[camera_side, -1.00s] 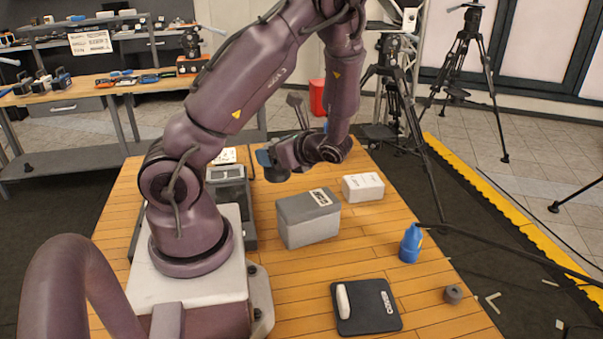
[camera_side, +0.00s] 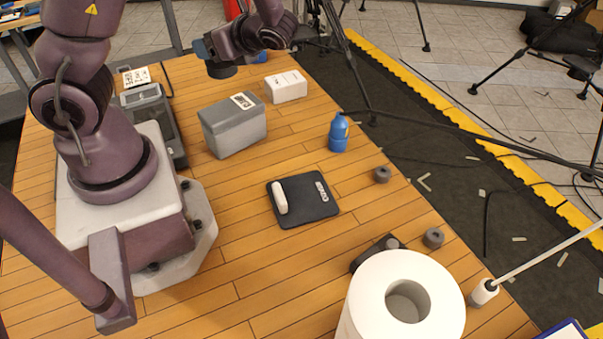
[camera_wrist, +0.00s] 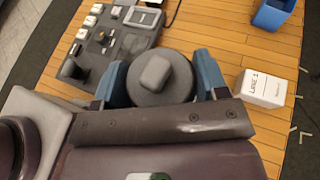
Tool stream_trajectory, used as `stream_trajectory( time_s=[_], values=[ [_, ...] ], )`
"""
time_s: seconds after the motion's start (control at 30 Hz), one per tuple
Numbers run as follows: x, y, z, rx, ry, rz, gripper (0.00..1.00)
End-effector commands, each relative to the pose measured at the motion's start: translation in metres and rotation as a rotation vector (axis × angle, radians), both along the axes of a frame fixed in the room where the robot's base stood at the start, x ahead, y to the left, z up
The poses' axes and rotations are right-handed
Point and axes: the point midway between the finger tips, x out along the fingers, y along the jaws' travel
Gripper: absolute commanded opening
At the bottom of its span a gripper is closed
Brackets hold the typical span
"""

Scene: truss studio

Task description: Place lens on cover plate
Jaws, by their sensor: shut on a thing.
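The lens looks like a dark grey round disc with a lighter raised block on top. In the wrist view the lens (camera_wrist: 142,92) sits between the two blue fingers of my gripper (camera_wrist: 163,80), which is shut on it. In the side view my gripper (camera_side: 222,54) holds the lens (camera_side: 222,71) in the air beyond the grey box, at the far part of the table. The cover plate (camera_side: 316,208), a flat dark square with white lettering, lies on the table nearer the camera, well apart from the gripper. A small white bar (camera_side: 280,198) lies on its left part.
A grey box (camera_side: 233,133), a white box (camera_side: 288,88) and a blue bottle (camera_side: 339,134) stand between. A dark device (camera_side: 152,112) sits left. A white roll (camera_side: 375,285) and small grey cylinders (camera_side: 382,174) are nearer. Bare wood surrounds the plate.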

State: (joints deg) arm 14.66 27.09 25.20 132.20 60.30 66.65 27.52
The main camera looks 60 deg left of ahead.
Motion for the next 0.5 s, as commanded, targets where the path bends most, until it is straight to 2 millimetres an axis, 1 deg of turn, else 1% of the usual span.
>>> stream_trajectory(
  time_s=[0.03,0.07,0.1,0.17,0.2,0.23,0.3,0.4,0.5],
  values=[
    [0.013,-0.015,0.000,0.003,-0.001,-0.052,0.23],
    [0.019,-0.025,0.000,0.002,-0.002,-0.082,0.23],
    [0.027,-0.039,0.000,0.002,-0.002,-0.123,0.23],
    [0.040,-0.063,0.000,0.002,-0.002,-0.193,0.23],
    [0.047,-0.080,0.000,0.003,-0.003,-0.240,0.23],
    [0.052,-0.092,0.000,0.003,-0.003,-0.275,0.23],
    [0.059,-0.120,0.000,0.002,-0.003,-0.347,0.23],
    [0.064,-0.154,0.000,0.001,-0.004,-0.436,0.23],
    [0.065,-0.181,0.001,0.001,-0.003,-0.502,0.23]
  ],
)
